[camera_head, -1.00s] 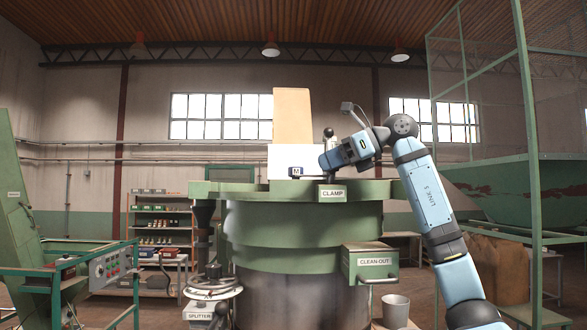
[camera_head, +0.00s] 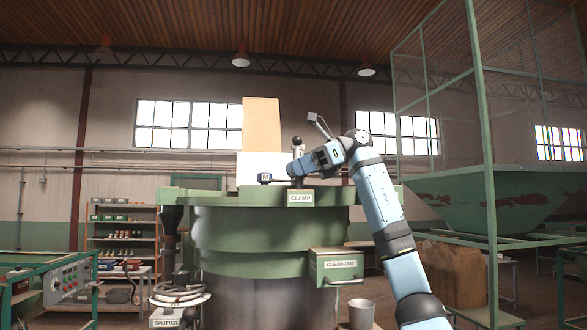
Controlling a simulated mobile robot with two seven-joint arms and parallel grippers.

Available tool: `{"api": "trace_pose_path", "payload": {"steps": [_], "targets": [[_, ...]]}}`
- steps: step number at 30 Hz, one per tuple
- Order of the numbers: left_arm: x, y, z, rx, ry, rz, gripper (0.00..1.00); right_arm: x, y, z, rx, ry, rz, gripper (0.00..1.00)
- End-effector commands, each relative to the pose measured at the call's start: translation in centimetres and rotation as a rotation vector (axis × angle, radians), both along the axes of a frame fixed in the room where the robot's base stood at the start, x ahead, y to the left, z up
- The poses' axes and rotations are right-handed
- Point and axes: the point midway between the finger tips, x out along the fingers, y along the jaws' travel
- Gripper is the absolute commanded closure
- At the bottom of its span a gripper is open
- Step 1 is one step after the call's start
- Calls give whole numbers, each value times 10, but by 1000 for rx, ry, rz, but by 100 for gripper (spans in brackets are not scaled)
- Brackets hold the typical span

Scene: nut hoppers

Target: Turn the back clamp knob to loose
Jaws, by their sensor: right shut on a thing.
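The green round machine (camera_head: 245,232) stands in the middle, with a CLAMP plate (camera_head: 300,199) on its top rim. A small upright grey post with a dark ball top (camera_head: 297,142) rises above the rim behind my right gripper. My right gripper (camera_head: 290,170) reaches in from the right, just above the CLAMP plate, and is shut on a clamp knob. The fingers hide the knob, so its turn position cannot be read. A dark bit of clamp (camera_head: 297,184) shows below the fingers. My left gripper is not in view.
A small dark box marked M (camera_head: 264,178) sits before a white panel (camera_head: 250,163) left of my gripper. A tall tan board (camera_head: 261,125) rises behind. The CLEAN-OUT drawer (camera_head: 338,268) juts out below. A green mesh frame (camera_head: 484,150) stands at right.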

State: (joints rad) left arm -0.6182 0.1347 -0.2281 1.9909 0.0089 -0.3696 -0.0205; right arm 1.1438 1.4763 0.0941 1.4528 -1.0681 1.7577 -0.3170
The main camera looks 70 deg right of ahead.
Motion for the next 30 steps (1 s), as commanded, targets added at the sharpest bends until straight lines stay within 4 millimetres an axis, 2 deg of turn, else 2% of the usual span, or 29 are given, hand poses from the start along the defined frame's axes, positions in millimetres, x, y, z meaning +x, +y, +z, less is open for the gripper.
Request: {"api": "trace_pose_path", "payload": {"steps": [12,13,16,25,30], "targets": [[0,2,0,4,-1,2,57,-1,0,0,-1,1,8,100],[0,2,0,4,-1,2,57,0,0,0,-1,-1,8,61],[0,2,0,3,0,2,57,0,0,0,0,0,8,38],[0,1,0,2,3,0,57,-1,-1,1,0,0,7,37],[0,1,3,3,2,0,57,-13,-10,8,0,1,4,37]]}}
